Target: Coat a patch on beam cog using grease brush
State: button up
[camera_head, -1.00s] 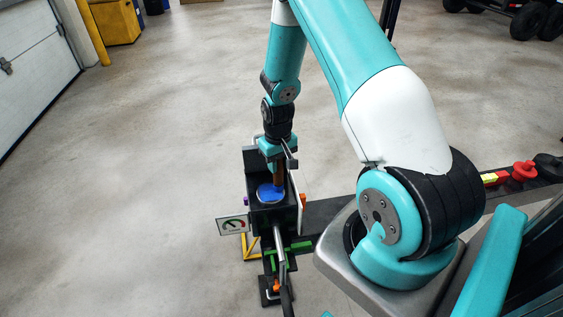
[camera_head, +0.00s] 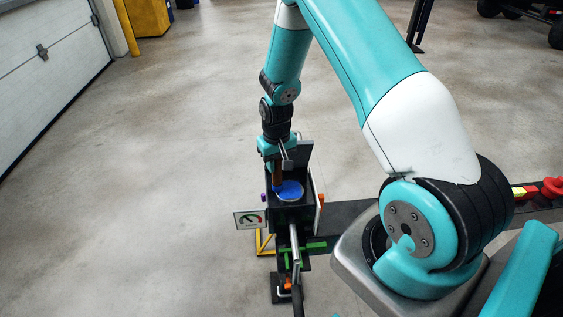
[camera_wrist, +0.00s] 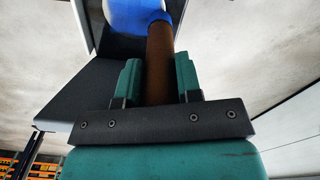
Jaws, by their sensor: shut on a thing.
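My gripper (camera_head: 276,158) is shut on the brown handle of the grease brush (camera_head: 277,172), held roughly upright. The brush handle (camera_wrist: 160,62) shows between the teal fingers in the wrist view. The brush's blue tip (camera_wrist: 160,15) is at the left side of a round face, which I take to be the beam cog (camera_head: 290,192). Most of this face is blue, with a pale rim at its lower right. Part of it also shows in the wrist view (camera_wrist: 128,18). I cannot tell for sure whether the tip touches it.
The round face lies on a dark box-like mount (camera_head: 293,215) with a raised plate behind. A silver bar (camera_head: 294,245) runs toward me. Open floor (camera_head: 170,150) lies to the left.

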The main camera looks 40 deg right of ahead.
jog(key=shift+r, duration=0.1)
jog(key=shift+r+p, duration=2.25)
jog(key=shift+r, duration=0.7)
jog(key=shift+r, duration=0.1)
jog(key=shift+r+p, duration=1.15)
jog(key=shift+r, duration=0.35)
jog(key=shift+f, duration=0.1)
